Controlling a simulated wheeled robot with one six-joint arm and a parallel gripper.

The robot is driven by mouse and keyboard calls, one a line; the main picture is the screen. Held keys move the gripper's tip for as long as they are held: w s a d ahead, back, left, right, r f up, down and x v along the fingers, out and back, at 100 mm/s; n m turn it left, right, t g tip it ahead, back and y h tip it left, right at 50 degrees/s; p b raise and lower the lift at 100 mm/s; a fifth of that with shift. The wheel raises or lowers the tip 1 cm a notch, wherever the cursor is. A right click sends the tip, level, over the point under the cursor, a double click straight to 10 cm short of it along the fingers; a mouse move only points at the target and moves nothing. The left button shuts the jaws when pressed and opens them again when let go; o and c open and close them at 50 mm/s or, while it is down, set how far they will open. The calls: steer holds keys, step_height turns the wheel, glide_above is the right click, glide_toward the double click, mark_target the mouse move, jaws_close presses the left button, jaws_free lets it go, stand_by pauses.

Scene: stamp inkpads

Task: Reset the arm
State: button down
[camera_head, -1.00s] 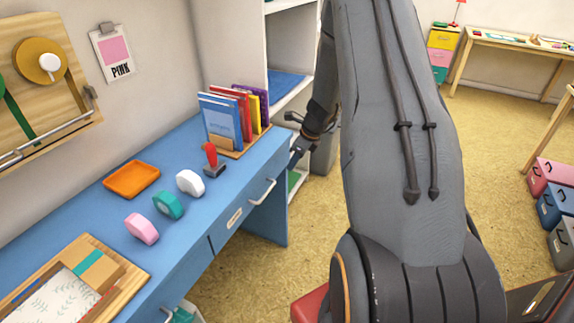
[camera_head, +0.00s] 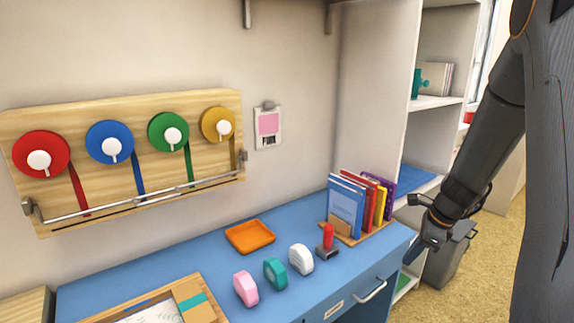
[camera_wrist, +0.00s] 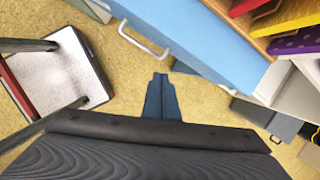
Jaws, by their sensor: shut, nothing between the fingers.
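My gripper (camera_head: 422,246) hangs at the end of my arm by the right corner of the blue desk (camera_head: 290,213). In the wrist view my gripper (camera_wrist: 161,78) shows its two fingers together, with nothing between them, above the tan floor. The desk's front and a drawer handle (camera_wrist: 143,40) lie ahead of the fingers in that view. A red-handled stamp (camera_head: 328,244) stands upright on the desk. White (camera_head: 300,259), teal (camera_head: 275,273) and pink (camera_head: 245,288) inkpads stand in a row left of it. An orange tray (camera_head: 250,236) lies behind them.
Books (camera_head: 357,203) stand in a wooden holder at the desk's right end. A white shelf (camera_head: 440,103) and a grey bin (camera_head: 450,256) are near my arm. Ribbon spools (camera_head: 110,142) hang on the wall. A white-seated chair (camera_wrist: 62,75) shows at left in the wrist view.

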steer(key=s+a+r+n+g+h, duration=0.1)
steer(key=s+a+r+n, duration=0.2)
steer(key=s+a+n, duration=0.6)
steer(key=s+a+r+n+g+h, duration=0.1)
steer(key=s+a+r+n, duration=0.2)
steer(key=s+a+n, duration=0.6)
steer(key=s+n, duration=0.3)
steer(key=n, duration=0.3)
steer(key=shift+a+r, duration=0.35)
steer(key=shift+r, duration=0.05)
